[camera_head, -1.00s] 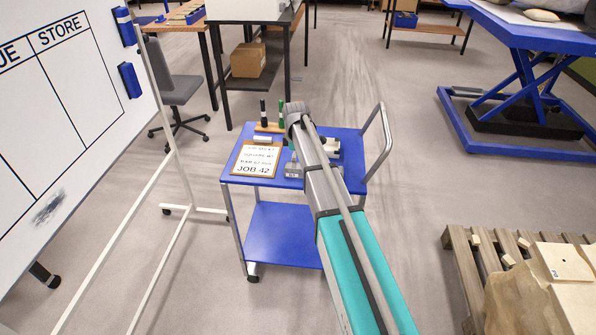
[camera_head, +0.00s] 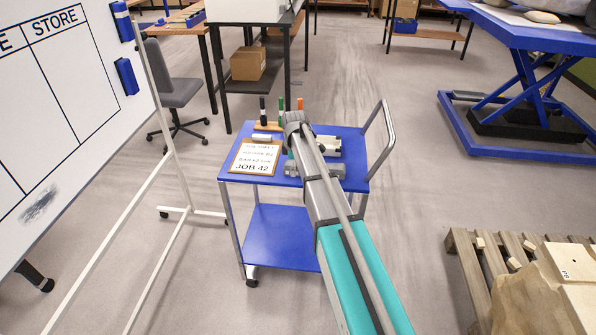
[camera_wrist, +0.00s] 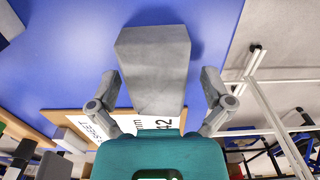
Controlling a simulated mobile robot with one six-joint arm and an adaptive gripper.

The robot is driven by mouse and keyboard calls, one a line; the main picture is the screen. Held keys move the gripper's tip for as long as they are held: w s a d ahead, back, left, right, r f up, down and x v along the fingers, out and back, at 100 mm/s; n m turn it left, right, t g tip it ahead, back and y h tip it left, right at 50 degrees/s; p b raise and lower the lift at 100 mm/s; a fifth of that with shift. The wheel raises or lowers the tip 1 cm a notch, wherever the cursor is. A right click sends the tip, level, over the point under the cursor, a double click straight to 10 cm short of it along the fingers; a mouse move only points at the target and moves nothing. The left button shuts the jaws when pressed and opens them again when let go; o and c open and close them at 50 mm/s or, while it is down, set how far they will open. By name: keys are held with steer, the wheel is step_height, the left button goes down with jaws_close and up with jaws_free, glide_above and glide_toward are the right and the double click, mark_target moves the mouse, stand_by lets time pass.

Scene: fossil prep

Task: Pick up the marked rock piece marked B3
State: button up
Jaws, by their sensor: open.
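A plain grey block-like piece (camera_wrist: 153,70) lies on the blue cart top in the wrist view. No B3 mark shows on the faces I see, so I cannot tell which piece it is. My gripper (camera_wrist: 159,84) is open, with one finger on each side of the piece and a gap on both sides. In the head view, my arm reaches over the cart and hides the gripper's fingers. Parts of a grey piece (camera_head: 291,168) show beside the arm, and a pale piece (camera_head: 328,146) lies farther back on the cart.
The blue cart (camera_head: 240,182) also carries a clipboard reading JOB 42 (camera_head: 255,157), an eraser-like block (camera_head: 262,137) and upright markers (camera_head: 281,104). A whiteboard (camera_head: 75,80) stands left. A wooden pallet (camera_head: 468,262) with a large tan rock (camera_head: 535,296) is at lower right. Floor around the cart is mostly clear.

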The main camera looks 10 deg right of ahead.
stand_by(0.5)
steer(key=c, duration=1.3)
steer(key=shift+o, duration=0.2)
steer(key=shift+r, duration=0.1)
step_height(320, 180, up, 3)
steer(key=p, duration=0.3)
steer(key=s+r+p, duration=1)
steer(key=s, duration=0.4)
steer(key=shift+f, duration=0.1)
